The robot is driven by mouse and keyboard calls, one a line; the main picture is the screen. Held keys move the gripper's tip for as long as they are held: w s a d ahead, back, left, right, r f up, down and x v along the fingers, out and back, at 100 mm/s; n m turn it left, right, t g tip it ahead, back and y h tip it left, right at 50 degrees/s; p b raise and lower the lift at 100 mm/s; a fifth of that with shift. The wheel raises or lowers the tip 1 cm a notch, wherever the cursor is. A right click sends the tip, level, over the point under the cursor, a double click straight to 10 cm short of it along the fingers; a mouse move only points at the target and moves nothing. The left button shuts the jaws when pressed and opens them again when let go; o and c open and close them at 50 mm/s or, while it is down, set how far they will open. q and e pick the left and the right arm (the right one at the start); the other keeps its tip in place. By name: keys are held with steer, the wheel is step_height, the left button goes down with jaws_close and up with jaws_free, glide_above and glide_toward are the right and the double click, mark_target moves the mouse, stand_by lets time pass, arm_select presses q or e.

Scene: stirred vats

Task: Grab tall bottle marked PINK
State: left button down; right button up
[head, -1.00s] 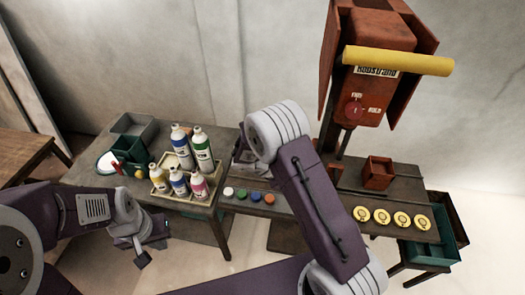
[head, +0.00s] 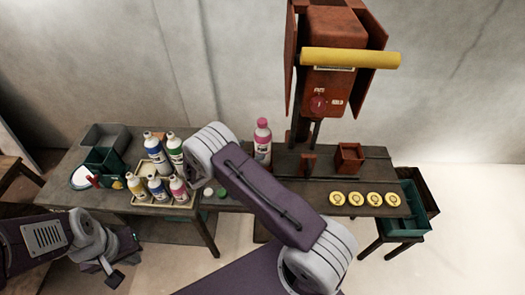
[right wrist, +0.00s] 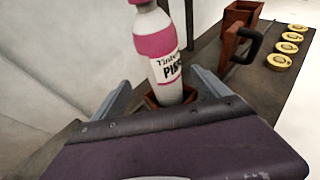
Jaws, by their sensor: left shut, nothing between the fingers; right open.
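The tall bottle marked PINK (head: 263,150) stands upright on the table beside the red machine, with a pink cap and a white label. In the right wrist view the bottle (right wrist: 160,45) stands in a small brown holder (right wrist: 151,101), and its label reads PINK in part. My right gripper (right wrist: 160,80) is open, its fingers to either side of the bottle in the picture; I cannot tell whether they touch it. In the head view my right wrist hides that gripper. My left gripper (head: 113,275) is shut and empty, low at the left, away from the bottle.
A tray (head: 150,208) of several smaller bottles stands on the left table, one with a pink label (head: 178,188). The red machine with a yellow bar (head: 350,58) rises behind. A brown box (head: 349,157) and several yellow discs (head: 356,198) are at the right.

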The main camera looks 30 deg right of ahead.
mark_target(256, 148)
steer(key=x, duration=0.3)
steer(key=shift+d+p, duration=0.1)
steer(key=shift+p, duration=0.3)
steer(key=p+x, duration=0.1)
steer(key=x, duration=0.3)
steer(key=shift+s+d+f+p, duration=0.1)
steer(key=shift+d+p, duration=0.3)
steer(key=shift+d+f, duration=0.1)
steer(key=shift+f, duration=0.05)
steer(key=c, duration=1.2)
jaws_close()
